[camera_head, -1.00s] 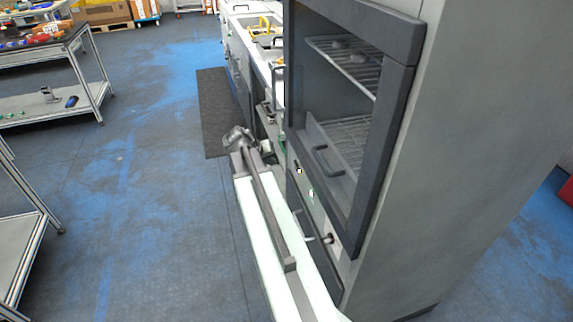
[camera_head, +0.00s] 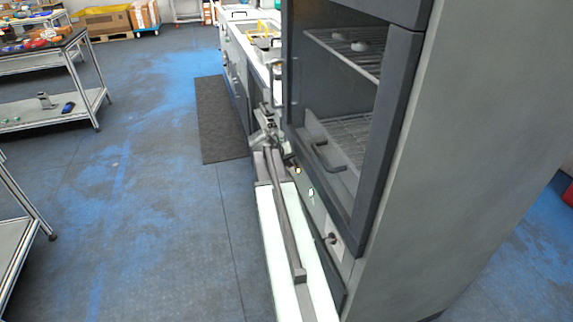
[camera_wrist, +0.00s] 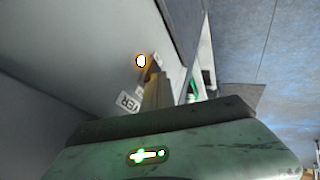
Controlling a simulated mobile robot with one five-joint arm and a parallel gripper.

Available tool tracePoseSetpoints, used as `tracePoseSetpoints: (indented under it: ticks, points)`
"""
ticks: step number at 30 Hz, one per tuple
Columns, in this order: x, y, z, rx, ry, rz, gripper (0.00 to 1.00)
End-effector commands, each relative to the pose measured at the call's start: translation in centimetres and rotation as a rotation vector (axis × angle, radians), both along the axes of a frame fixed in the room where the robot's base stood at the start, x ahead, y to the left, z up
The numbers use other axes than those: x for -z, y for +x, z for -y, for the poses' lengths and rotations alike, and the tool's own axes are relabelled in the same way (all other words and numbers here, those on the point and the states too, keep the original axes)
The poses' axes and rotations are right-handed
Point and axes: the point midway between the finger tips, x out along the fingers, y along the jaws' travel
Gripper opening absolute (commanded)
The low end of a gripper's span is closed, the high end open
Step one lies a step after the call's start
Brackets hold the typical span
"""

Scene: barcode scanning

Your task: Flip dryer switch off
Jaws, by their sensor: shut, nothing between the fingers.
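The dryer (camera_head: 400,150) is a tall grey cabinet with a dark-framed window and wire shelves, at the right of the head view. Its lower front panel has a lit orange spot (camera_head: 298,170), a pale round spot (camera_head: 311,192) and a dark knob (camera_head: 333,238). My gripper (camera_head: 268,122) is beside the panel, beyond the lit spot. In the wrist view my gripper (camera_wrist: 156,80) is shut and empty, its tip close to a glowing orange light (camera_wrist: 140,61). A label ending in "YER" (camera_wrist: 130,103) is partly hidden. I cannot make out the switch lever or whether the fingertip touches it.
A counter (camera_head: 250,30) with a yellow item runs behind the dryer. A dark mat (camera_head: 217,120) lies on the floor beside it. Metal shelf tables (camera_head: 60,105) stand at the left. The blue-grey floor between is clear.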

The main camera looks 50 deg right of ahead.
Motion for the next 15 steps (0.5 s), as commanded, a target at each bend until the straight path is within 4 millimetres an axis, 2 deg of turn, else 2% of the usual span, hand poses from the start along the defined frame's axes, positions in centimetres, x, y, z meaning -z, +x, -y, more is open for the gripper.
tracePoseSetpoints:
  ticks: [15]
  points:
    - [-0.25,-0.25,0.47,0.0,-0.001,0.0,0.0]
